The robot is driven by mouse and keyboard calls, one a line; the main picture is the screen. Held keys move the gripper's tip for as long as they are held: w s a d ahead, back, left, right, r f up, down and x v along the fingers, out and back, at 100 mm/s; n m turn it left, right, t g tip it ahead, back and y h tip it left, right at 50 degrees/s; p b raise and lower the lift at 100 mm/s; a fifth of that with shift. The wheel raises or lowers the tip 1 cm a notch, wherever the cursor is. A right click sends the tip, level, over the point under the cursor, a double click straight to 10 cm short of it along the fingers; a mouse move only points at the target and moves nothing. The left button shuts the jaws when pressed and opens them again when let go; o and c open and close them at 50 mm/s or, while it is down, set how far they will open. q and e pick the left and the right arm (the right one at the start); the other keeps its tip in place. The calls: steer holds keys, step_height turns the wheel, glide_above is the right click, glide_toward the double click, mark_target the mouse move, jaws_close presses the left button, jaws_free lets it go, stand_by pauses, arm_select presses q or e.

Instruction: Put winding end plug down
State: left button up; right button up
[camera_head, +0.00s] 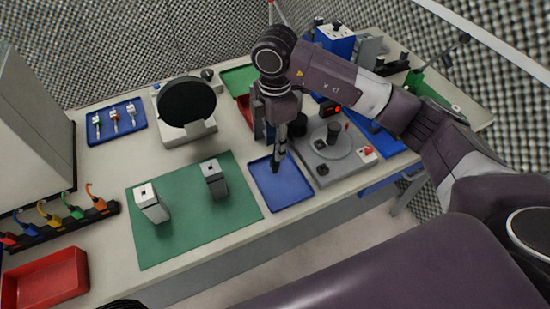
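My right gripper (278,164) comes in from the upper right and points down over the blue tray (289,191) near the table's front edge. Its fingers look close together, and their tips are at or just above the tray. A winding end plug cannot be made out: anything between the fingertips is too small and dark to tell. The visible part of the tray is empty. My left gripper is not in view.
Two grey blocks, one on the left (153,206) and one on the right (215,182), stand on the green mat (190,229) left of the tray. A grey machine with a round plate (331,147) is close on the right. A red bin (45,280) sits front left.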

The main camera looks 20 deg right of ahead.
step_height(320, 180, up, 5)
steer(key=shift+r+b, duration=0.15)
steer(key=shift+b, duration=0.3)
steer(key=shift+s, duration=0.1)
